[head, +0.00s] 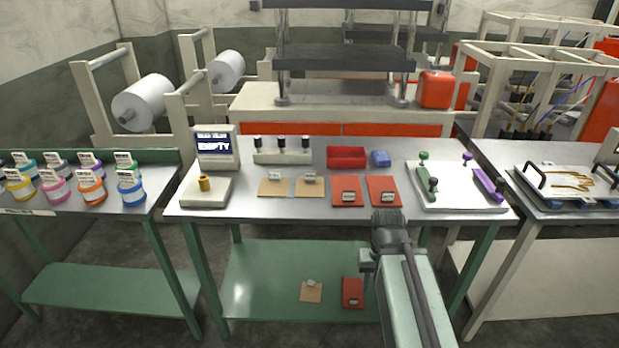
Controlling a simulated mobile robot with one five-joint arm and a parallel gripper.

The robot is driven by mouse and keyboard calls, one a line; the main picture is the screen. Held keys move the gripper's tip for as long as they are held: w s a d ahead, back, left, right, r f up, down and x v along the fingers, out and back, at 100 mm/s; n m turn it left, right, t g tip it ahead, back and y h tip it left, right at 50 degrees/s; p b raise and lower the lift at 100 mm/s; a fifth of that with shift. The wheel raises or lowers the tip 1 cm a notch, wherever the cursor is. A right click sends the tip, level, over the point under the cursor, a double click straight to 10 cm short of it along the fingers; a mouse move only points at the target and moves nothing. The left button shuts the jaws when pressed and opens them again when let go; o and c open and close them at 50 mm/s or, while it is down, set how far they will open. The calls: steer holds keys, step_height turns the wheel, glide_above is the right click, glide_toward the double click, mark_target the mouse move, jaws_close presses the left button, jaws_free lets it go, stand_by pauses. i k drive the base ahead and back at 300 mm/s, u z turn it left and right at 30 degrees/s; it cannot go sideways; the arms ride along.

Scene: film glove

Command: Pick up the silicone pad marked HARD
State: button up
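Two tan pads (268,191) (308,192) and two red pads (347,199) (383,197) lie flat in a row on the middle table, each with a small pale label. Another tan pad (311,295) and another red pad (352,300) lie on the green lower shelf. The label writing is too small to read, so I cannot tell which pad is marked HARD. My gripper (389,217) is at the table's front edge in the picture, just below the right red pad. Its fingers are dark and small, and I cannot see whether they are open or anything is between them.
A display reading EMPTY (214,145), a red tray (346,157) and a blue block (380,158) stand behind the pads. A white board (455,190) with green and purple parts is at the right. Jars (92,190) stand on the left table. The table front is mostly bare.

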mark_target(346, 192)
steer(key=z, duration=0.05)
steer(key=i, duration=0.2)
steer(key=u, duration=1.7)
steer(key=i, duration=0.55)
steer(key=u, duration=0.5)
